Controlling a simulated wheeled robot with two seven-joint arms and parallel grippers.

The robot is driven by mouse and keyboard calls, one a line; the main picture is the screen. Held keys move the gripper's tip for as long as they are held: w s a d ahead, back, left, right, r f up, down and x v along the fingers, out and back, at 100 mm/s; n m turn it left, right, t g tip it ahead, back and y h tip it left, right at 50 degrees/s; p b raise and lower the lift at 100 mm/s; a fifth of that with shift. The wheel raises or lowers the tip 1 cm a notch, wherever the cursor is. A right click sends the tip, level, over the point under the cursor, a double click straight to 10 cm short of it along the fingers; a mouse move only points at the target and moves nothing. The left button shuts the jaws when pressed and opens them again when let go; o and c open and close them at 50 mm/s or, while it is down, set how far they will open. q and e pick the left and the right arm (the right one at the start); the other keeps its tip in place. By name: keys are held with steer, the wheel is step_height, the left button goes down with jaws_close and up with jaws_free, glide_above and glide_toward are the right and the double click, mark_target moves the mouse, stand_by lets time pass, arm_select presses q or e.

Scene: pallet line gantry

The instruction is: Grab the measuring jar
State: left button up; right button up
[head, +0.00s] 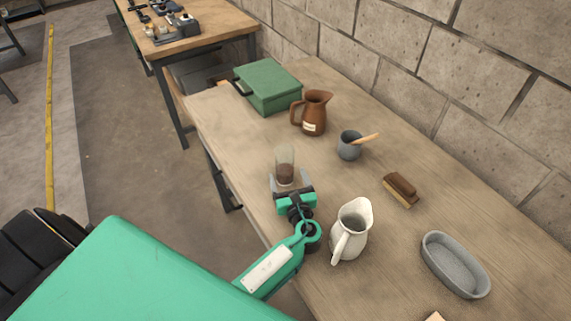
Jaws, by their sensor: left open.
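A clear, see-through jar with brown contents in its lower part (285,164) stands upright on the wooden table; it looks like the measuring jar. My left gripper (289,180) is open at the jar's near side. Its two grey fingertips show to the left and right of the jar's lower part. I cannot tell whether they touch it or how far they reach around it. The jar's foot is partly hidden by the gripper. My right gripper is not in view.
On the table (235,135) are a white pitcher (352,228) close right of my left gripper, a brown jug (314,112), a grey mortar (349,148), a brush (401,188), a grey oval dish (455,265) and a green box (268,87). A block wall (400,60) bounds the far side.

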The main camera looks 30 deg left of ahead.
mark_target(287, 173)
arm_select(q)
steer(key=shift+x, duration=0.8)
steer(key=shift+w+a, duration=0.15)
steer(key=shift+w, duration=0.15)
steer(key=p+x, duration=0.1)
steer(key=x, duration=0.1)
steer(key=shift+w+a+r, duration=0.1)
steer(key=shift+w+a, duration=0.1)
steer(key=shift+a, duration=0.05)
steer(key=shift+p+x, duration=0.3)
steer(key=shift+x, duration=0.75)
steer(key=shift+w+a+f, duration=0.15)
steer(key=shift+f, duration=0.05)
steer(key=shift+c, duration=1.1)
steer(key=c, duration=1)
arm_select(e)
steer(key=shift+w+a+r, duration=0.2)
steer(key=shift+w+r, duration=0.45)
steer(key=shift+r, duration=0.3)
